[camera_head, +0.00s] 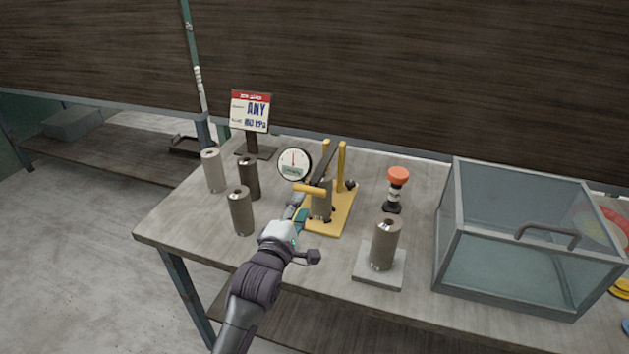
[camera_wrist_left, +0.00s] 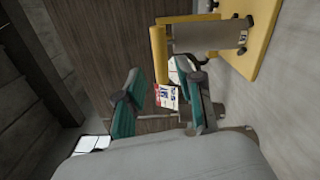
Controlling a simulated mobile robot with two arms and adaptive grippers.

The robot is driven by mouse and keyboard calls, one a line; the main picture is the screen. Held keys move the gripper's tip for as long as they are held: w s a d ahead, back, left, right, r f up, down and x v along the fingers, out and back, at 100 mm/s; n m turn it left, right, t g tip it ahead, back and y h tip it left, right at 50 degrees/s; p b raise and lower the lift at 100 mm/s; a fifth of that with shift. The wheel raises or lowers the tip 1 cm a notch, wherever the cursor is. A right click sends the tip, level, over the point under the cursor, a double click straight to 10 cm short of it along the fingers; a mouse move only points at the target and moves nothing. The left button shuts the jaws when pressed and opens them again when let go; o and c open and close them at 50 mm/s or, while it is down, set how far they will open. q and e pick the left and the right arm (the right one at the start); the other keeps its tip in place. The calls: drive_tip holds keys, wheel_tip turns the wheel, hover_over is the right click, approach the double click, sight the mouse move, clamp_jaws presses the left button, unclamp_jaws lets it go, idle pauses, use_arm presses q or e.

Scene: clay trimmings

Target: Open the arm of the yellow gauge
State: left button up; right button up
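The yellow gauge (camera_head: 338,215) stands on the table, with a yellow base, upright posts and a round white dial (camera_head: 294,163). A grey metal cylinder (camera_head: 321,202) sits in it. A yellow bar-shaped handle (camera_head: 310,189) sticks out at its front left. My left gripper (camera_head: 299,210) is just in front of and below this handle. In the left wrist view, the teal fingers of the left gripper (camera_wrist_left: 163,100) are apart and empty. The yellow handle (camera_wrist_left: 160,55) shows beyond the gap between them. I cannot tell whether they touch it. My right gripper is out of view.
Several metal cylinders (camera_head: 241,211) stand left of the gauge. A sign (camera_head: 250,111) stands behind them. To the right are an orange-topped tool (camera_head: 398,177), a cylinder (camera_head: 385,243) on a grey plate (camera_head: 365,276), and a glass-sided box (camera_head: 470,292) with a handle.

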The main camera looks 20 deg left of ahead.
sight(314, 180)
use_arm(q)
drive_tip(key=w+p, duration=0.1)
drive_tip(key=w, duration=0.9)
drive_tip(key=shift+w+d+f, duration=0.1)
drive_tip(key=shift+w+d, duration=0.05)
drive_tip(key=shift+w, duration=0.1)
clamp_jaws()
